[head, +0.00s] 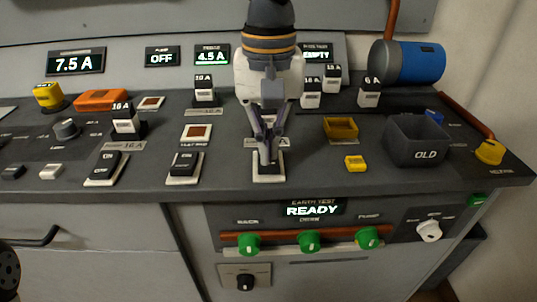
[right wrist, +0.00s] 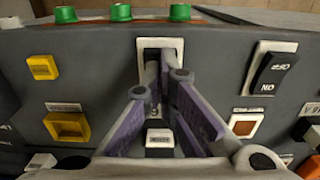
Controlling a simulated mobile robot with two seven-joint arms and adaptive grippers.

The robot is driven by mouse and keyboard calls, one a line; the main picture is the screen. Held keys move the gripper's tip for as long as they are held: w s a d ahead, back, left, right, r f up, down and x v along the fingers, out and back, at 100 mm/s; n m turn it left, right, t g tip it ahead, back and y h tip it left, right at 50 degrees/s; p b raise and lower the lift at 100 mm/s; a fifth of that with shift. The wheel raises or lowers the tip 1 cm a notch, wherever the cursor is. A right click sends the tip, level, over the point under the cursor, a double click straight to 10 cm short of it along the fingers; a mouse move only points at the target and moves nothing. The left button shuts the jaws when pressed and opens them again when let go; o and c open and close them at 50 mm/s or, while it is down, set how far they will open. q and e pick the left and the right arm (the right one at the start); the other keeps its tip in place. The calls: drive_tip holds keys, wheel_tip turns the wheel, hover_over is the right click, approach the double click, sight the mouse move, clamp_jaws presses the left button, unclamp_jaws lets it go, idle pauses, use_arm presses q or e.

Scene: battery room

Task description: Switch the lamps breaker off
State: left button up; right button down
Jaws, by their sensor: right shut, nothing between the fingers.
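My right gripper (head: 266,158) is shut and empty, pointing down at a white-framed rocker switch (head: 268,178) in the middle of the console. Its fingertips (right wrist: 160,68) also show in the right wrist view, within the white frame (right wrist: 172,43). The fingers hide most of that rocker, so its position and any contact cannot be told. The label above it is mostly covered, so I cannot read whether it is the lamps breaker. Two similar black rockers stand to its left, one nearer (head: 184,164) and one farther (head: 104,167). My left gripper is not in view.
Right of the gripper are a small yellow block (head: 355,164), a yellow tray (head: 341,128) and a dark bin marked OLD (head: 416,151). White 10 A (head: 204,92) and 16 A (head: 125,121) blocks stand upright. Green knobs (head: 309,240) line the front panel below the READY display (head: 313,210).

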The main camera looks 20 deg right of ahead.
drive_tip(key=shift+f, duration=1)
drive_tip(key=shift+r, duration=0.1)
drive_tip(key=shift+r+p, duration=2.2)
drive_tip(key=shift+r, duration=1.35)
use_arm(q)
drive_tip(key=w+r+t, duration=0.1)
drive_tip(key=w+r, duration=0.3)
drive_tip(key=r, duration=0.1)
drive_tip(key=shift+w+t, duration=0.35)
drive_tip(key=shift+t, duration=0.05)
use_arm(e)
drive_tip(key=shift+f, duration=0.15)
